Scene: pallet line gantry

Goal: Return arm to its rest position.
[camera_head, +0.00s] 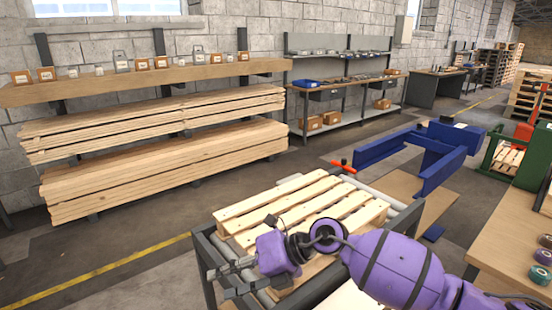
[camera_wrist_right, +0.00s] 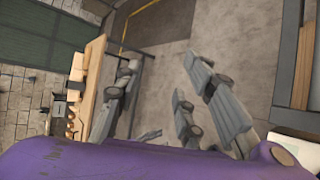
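My right arm (camera_head: 385,262) is purple and reaches in from the lower right over the roller stand. My right gripper (camera_head: 218,282) is at the stand's near left corner, with its grey fingers spread apart and pointing left. No object shows between them. In the right wrist view the fingers of this gripper (camera_wrist_right: 165,85) also stand wide apart, with bare floor between them. A wooden pallet (camera_head: 352,207) lies on the stand, partly hidden behind my arm. My left arm and gripper are not in view.
The dark-framed roller stand (camera_head: 208,262) is close under my right gripper. A blue forked lifter (camera_head: 432,160) stands beyond it. A wooden table (camera_head: 512,240) is at right. Plank racks (camera_head: 165,160) line the left wall. Floor (camera_head: 120,235) at left is clear.

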